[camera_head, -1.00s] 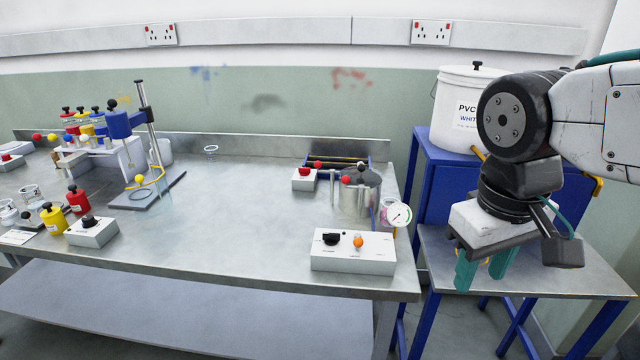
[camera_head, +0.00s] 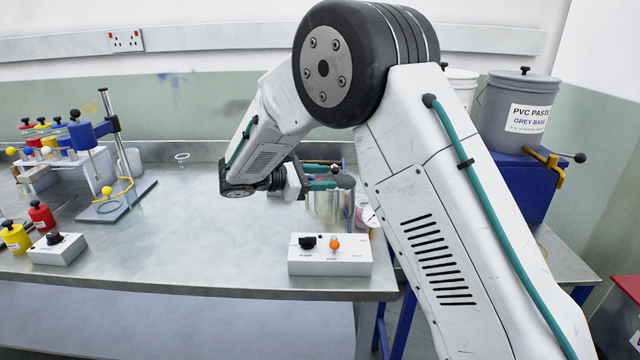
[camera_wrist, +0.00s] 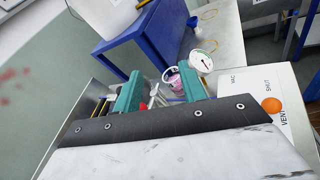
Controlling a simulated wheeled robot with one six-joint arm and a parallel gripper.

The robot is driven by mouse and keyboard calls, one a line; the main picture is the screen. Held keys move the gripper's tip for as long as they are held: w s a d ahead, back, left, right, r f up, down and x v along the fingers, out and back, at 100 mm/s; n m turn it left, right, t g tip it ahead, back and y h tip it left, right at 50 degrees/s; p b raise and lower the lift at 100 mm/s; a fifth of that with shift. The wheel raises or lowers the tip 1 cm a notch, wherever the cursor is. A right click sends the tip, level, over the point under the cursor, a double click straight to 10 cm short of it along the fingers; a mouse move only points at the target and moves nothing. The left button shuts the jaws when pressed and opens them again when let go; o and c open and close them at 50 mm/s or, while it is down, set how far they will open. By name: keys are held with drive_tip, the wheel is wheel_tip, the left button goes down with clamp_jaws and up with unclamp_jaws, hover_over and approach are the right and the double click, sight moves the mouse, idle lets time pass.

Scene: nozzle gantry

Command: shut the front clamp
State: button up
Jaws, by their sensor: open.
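The steel pot (camera_head: 325,208) stands near the back right of the bench, partly hidden by my arm and gripper. My gripper (camera_head: 334,176) is at the height of the pot's top, with its two teal fingers pointing right. It is open, with a clear gap between the fingers, and it also shows in the wrist view (camera_wrist: 162,86). A small metal lever or rod (camera_wrist: 153,96) shows between the fingers there; I cannot tell whether it is the front clamp. Much of the pot's lid and its clamps is hidden.
A white control box (camera_head: 329,255) with a black knob and orange button stands in front of the pot. A round gauge (camera_wrist: 200,63) is just beyond the fingers. A stand with a blue head (camera_head: 85,134) is at left. A grey tub (camera_head: 506,112) stands on blue shelving at right.

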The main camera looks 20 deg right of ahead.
drive_tip(key=w+a+f+n+t+h, duration=0.2)
drive_tip(key=w+a+f+n+t, duration=0.1)
drive_tip(key=w+a+f, duration=0.25)
drive_tip(key=x, duration=0.7)
drive_tip(key=shift+s+d+f, duration=0.1)
drive_tip(key=shift+d, duration=0.1)
drive_tip(key=shift+c, duration=0.3)
clamp_jaws()
